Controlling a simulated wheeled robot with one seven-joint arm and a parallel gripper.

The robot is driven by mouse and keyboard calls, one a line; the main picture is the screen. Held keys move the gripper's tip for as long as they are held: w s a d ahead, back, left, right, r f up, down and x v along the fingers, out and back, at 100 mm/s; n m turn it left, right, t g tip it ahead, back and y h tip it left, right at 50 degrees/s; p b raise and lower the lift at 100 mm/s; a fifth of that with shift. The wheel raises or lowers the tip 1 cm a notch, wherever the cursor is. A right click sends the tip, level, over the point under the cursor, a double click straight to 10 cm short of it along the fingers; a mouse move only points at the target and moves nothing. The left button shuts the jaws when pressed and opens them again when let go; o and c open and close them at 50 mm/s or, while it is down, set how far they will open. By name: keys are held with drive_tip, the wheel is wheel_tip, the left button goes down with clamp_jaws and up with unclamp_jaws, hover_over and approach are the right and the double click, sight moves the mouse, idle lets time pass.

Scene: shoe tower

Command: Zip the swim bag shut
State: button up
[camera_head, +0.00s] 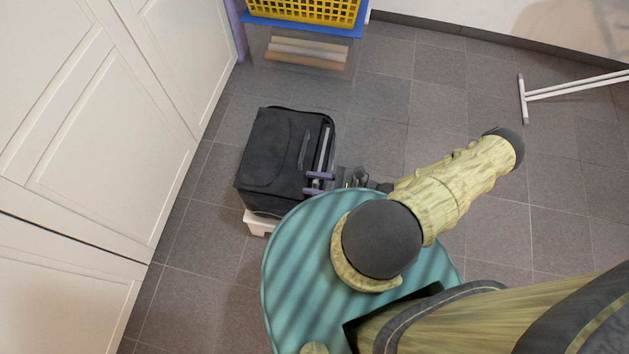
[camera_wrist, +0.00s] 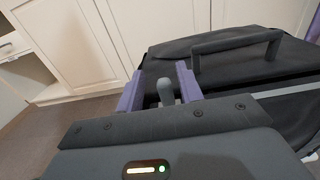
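The swim bag (camera_head: 272,150) is a black, boxy bag resting on a low white stand to the left of my arm. In the wrist view the bag (camera_wrist: 225,70) fills the right side, with its dark handle (camera_wrist: 238,42) on top. My gripper (camera_head: 313,183) has two purple fingers at the bag's right side. In the wrist view the gripper (camera_wrist: 160,84) is open, with a grey upright tab (camera_wrist: 166,91), seemingly the zip pull, between its fingers. Gaps show beside the tab. A light strip (camera_head: 323,149) runs along the bag's right edge; whether the zip is open there is unclear.
The white stand (camera_head: 259,224) shows below the bag. White cabinets (camera_head: 105,110) line the left. A yellow crate (camera_head: 305,9) sits on a blue shelf at the back. A teal striped round surface (camera_head: 300,250) is near my arm.

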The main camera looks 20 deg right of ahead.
drive_tip(key=shift+d, duration=0.1)
drive_tip(key=v, duration=1.7)
drive_tip(key=shift+p, duration=0.4)
drive_tip(key=shift+s+d, duration=0.1)
drive_tip(key=shift+s, duration=0.05)
